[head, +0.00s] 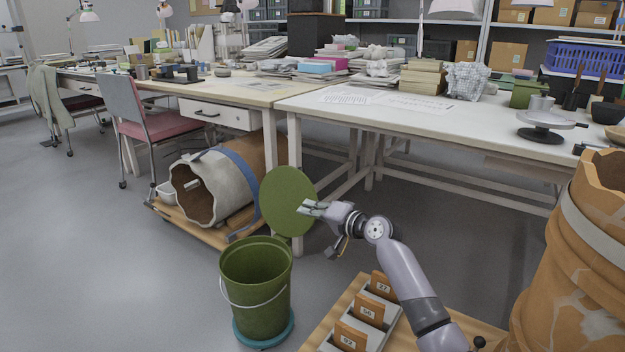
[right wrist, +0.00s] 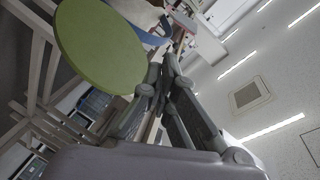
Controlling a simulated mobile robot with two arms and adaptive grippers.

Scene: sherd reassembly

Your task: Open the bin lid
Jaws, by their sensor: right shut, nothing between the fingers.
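The green bin (head: 256,290) stands on the floor with a wire handle and its top is open. Its round green lid (head: 286,200) stands steeply tilted, nearly upright, above the bin's back right rim. I cannot tell how the lid joins the bin. My right gripper (head: 308,208) is shut and empty at the lid's right edge. In the right wrist view the lid (right wrist: 98,45) is at upper left, beside the shut fingers (right wrist: 172,72). I cannot tell whether they touch it. My left gripper is not in view.
A large jar lies on a wooden dolly (head: 215,236) behind the bin. A wooden rack with numbered cards (head: 366,312) is below my right arm. A big terracotta vessel (head: 575,270) stands at right. White worktables (head: 420,118) are behind. The floor left of the bin is clear.

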